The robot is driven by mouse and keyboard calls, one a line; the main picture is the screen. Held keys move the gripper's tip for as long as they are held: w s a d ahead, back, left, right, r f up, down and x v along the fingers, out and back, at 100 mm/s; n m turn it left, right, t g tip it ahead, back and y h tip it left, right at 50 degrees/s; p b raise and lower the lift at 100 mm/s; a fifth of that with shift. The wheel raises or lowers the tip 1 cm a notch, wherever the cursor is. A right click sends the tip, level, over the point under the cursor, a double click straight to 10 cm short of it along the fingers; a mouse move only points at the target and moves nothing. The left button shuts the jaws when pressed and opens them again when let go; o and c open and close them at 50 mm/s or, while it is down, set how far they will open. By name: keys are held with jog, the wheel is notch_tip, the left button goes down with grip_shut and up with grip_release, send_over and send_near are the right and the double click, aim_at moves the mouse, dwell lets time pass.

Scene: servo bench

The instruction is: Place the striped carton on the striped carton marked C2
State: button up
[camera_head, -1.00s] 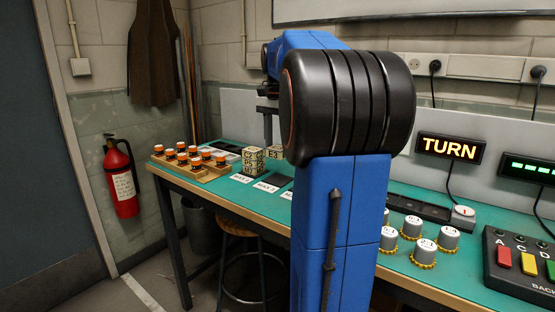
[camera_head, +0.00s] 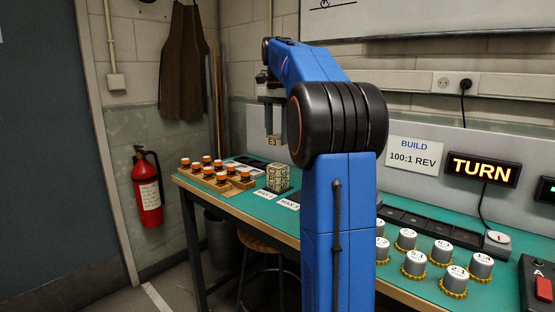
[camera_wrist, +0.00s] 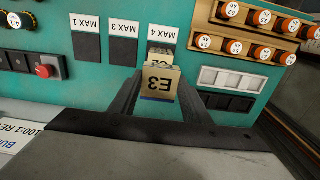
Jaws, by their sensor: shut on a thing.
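My gripper (camera_head: 272,128) is shut on the striped carton marked E3 (camera_head: 272,141), holding it in the air above the bench. In the wrist view E3 (camera_wrist: 158,86) sits between the two fingers (camera_wrist: 160,76), its label upside down. Below it in the head view stands a stack of striped cartons (camera_head: 278,178), clear of the held one; its labels are too small to read now. In the wrist view the top of a carton with a partly hidden label, seemingly C2 (camera_wrist: 160,58), shows just behind E3, which covers much of it.
Cards marked MAX 1 (camera_wrist: 85,22), MAX 3 (camera_wrist: 124,28) and MAX 4 (camera_wrist: 162,35) lie by dark pads on the green bench (camera_wrist: 55,75). A wooden rack (camera_head: 214,183) of orange-banded pots is left of the stack. Several grey capped cylinders (camera_head: 442,252) stand at right.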

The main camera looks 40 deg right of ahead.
aim_at(277, 136)
jog(key=shift+f, duration=3.6)
jog(key=shift+f, duration=0.1)
jog(key=o, duration=1.1)
jog(key=shift+c, duration=0.2)
notch_tip(277, 136, up, 12)
jog(key=shift+r, duration=0.1)
jog(key=shift+a, duration=0.1)
